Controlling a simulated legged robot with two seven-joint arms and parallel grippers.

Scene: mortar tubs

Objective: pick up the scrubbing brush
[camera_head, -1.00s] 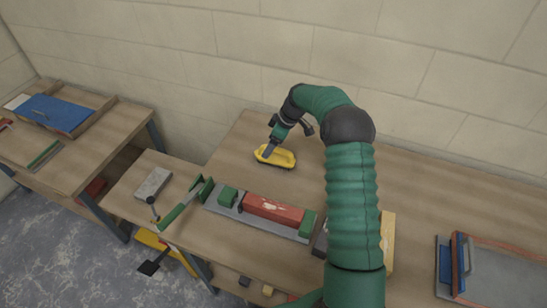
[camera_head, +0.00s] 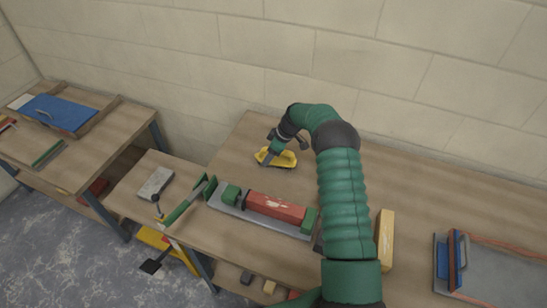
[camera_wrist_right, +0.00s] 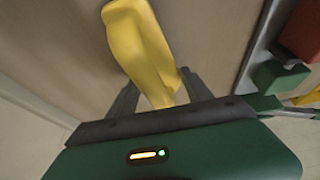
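The scrubbing brush appears to be the yellow object (camera_head: 284,160) lying on the workbench near the wall; its bristles are not clearly visible. My right gripper (camera_head: 267,160) reaches down at the brush's left end, and its wrist partly covers it. In the right wrist view, the yellow brush (camera_wrist_right: 143,45) extends from between the two dark fingers of my right gripper (camera_wrist_right: 160,92). The fingers are apart, one on each side of the brush's near end, and do not look closed on it. My left gripper is not in view.
A long grey tool with a red block (camera_head: 274,207) and green ends lies in front of the brush. A grey block (camera_head: 156,183) is to its left. A yellow block (camera_head: 385,240) stands right of my arm. Bare wood surrounds the brush.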

